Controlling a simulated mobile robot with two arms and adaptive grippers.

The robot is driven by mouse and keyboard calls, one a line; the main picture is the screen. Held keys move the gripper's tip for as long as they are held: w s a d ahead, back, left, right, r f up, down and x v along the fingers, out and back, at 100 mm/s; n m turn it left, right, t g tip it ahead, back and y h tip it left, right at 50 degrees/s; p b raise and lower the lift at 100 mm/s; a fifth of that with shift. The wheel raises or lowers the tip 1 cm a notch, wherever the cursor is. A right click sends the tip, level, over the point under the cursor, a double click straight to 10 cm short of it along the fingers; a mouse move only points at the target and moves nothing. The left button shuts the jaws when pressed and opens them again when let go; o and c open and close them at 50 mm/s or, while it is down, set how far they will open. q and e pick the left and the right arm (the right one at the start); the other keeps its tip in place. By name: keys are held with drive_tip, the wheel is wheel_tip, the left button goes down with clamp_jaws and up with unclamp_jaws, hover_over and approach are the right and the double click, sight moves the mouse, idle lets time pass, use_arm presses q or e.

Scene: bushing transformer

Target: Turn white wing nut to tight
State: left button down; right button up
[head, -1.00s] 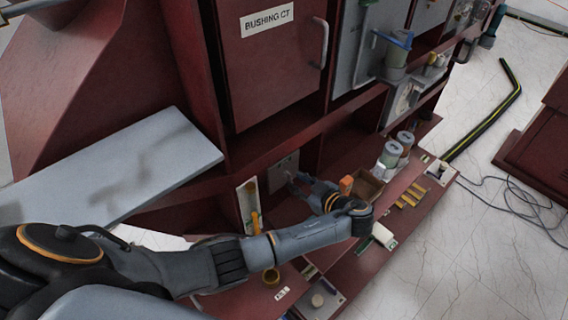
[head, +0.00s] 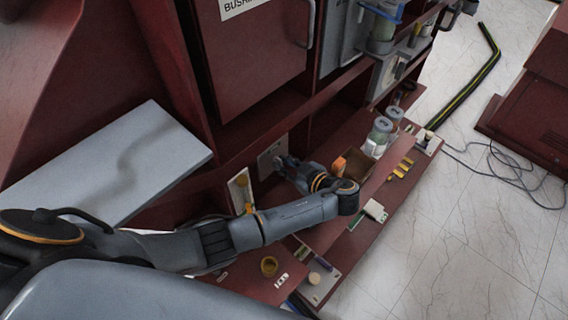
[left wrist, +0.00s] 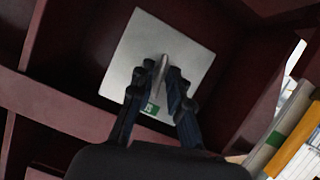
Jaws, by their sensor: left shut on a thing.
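A pale wing nut (left wrist: 160,68) stands out from a square light-grey plate (left wrist: 192,55) in the left wrist view. It looks thin and edge-on, its wing pointing roughly up and down in that picture. My left gripper (left wrist: 159,78) is shut on it, one dark finger on each side. In the head view, my left gripper (head: 284,163) reaches into the cabinet's lower bay against the plate (head: 268,156). The nut is hidden there by the gripper. A small green label sits on the plate below the fingertips. My right gripper is not in view.
A narrow white panel with a yellow part (head: 243,192) stands left of the gripper. An open brown box (head: 357,163) and clear jars (head: 378,137) stand to the right. A grey slab (head: 110,165) lies left. The floor at right is mostly clear.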

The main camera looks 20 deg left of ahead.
use_arm(q)
drive_tip(key=shift+f, duration=0.1)
drive_tip(key=shift+w+m+g+y+b, duration=0.2)
drive_tip(key=shift+m+g+y+b, duration=0.5)
drive_tip(key=shift+m+g+b, duration=1.2)
drive_tip(key=shift+m+p, duration=0.45)
drive_tip(key=shift+m, duration=0.05)
drive_tip(key=c, duration=1.5)
unclamp_jaws()
drive_tip(key=shift+a, duration=0.15)
